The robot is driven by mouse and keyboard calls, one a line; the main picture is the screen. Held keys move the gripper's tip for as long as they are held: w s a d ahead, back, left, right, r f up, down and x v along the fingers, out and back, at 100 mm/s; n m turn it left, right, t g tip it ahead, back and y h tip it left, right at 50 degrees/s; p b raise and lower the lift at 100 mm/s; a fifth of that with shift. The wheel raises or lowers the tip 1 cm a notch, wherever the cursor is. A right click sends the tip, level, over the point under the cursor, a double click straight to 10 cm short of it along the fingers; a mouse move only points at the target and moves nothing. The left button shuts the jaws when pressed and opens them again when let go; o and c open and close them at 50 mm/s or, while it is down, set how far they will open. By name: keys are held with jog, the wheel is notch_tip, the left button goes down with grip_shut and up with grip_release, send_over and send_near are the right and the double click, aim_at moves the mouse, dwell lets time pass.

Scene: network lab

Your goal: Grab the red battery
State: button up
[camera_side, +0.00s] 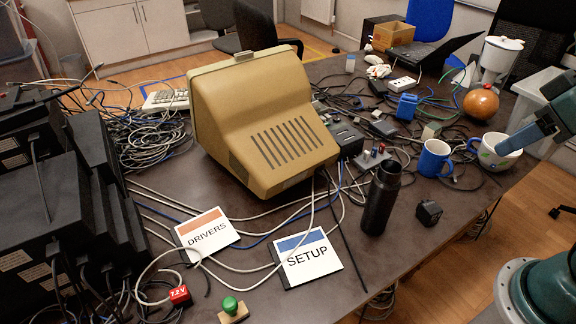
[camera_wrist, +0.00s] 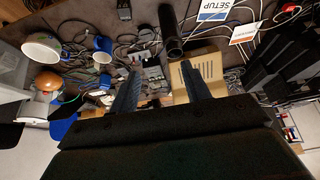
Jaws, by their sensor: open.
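My gripper (camera_side: 506,145) is at the right edge of the side view, by the white bowl-like cup, far from the battery. In the wrist view my gripper (camera_wrist: 158,82) has its two fingers apart, with nothing held between them.
A beige monitor (camera_side: 262,125) stands mid-table. A black cylinder (camera_side: 381,197), a blue mug (camera_side: 435,158) and the white cup (camera_side: 494,152) stand to its right. DRIVERS (camera_side: 207,234) and SETUP (camera_side: 307,258) cards lie in front. A green-knobbed block (camera_side: 231,307) is beside the battery.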

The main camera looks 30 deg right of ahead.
jog(key=w+a+f+n+g+y, duration=0.25)
jog(key=w+a+n, duration=0.65)
jog(key=w+a, duration=1.15)
jog(key=n+g+y, duration=0.2)
jog(key=n+g, duration=0.1)
jog(key=n, duration=0.5)
send_near(179, 292)
jog(key=shift+x, duration=2.8)
jog(key=shift+s, duration=0.2)
jog(key=shift+w+x, duration=0.1)
jog(key=shift+x, duration=1.15)
jog(key=shift+w+x, duration=0.15)
jog(key=shift+x, duration=1.1)
